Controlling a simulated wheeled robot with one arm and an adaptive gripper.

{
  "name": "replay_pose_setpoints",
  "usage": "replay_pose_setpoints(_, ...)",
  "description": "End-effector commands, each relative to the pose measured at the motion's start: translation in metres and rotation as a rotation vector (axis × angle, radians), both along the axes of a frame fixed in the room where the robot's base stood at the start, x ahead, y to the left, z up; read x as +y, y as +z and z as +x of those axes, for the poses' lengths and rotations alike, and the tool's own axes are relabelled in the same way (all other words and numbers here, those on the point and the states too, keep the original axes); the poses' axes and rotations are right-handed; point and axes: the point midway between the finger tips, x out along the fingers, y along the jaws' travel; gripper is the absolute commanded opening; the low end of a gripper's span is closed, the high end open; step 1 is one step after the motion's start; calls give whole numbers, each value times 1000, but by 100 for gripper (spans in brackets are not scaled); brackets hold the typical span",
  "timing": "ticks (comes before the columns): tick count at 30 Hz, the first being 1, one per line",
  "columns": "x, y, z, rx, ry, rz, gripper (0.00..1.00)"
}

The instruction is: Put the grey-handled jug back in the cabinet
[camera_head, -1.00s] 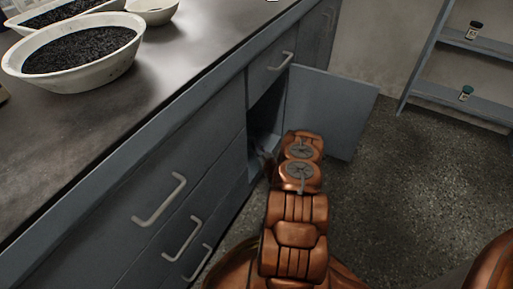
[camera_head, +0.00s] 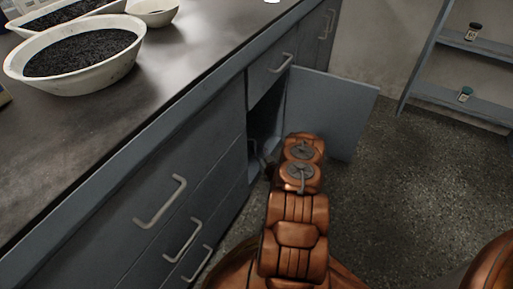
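The cabinet (camera_head: 266,122) under the counter stands open, and its inside is very dark. Its grey door (camera_head: 328,112) is swung out to the right. My copper-coloured arm reaches forward to the opening. My gripper (camera_head: 261,160) is a dark shape low at the opening, mostly hidden by my wrist and shadow. Its fingers are too dark and small to read. A thin grey curved edge shows at the left side of the opening, but I cannot tell whether it is part of the gripper or of the jug. I cannot make out the grey-handled jug.
A white bowl of dark grains (camera_head: 80,58) stands on the counter (camera_head: 150,85), with a tray and a smaller bowl behind. Drawer handles (camera_head: 160,202) stick out at left of my arm. The floor between is clear.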

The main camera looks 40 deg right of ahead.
Motion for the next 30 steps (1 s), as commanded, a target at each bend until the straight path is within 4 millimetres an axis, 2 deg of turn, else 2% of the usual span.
replay_pose_setpoints(9,17,0,-60,2,-4,3,37)
replay_pose_setpoints(15,26,-4,-88,1,-1,0,37)
replay_pose_setpoints(21,29,-5,-100,-1,-1,-1,37)
replay_pose_setpoints(30,30,-5,-101,-2,0,-2,37)
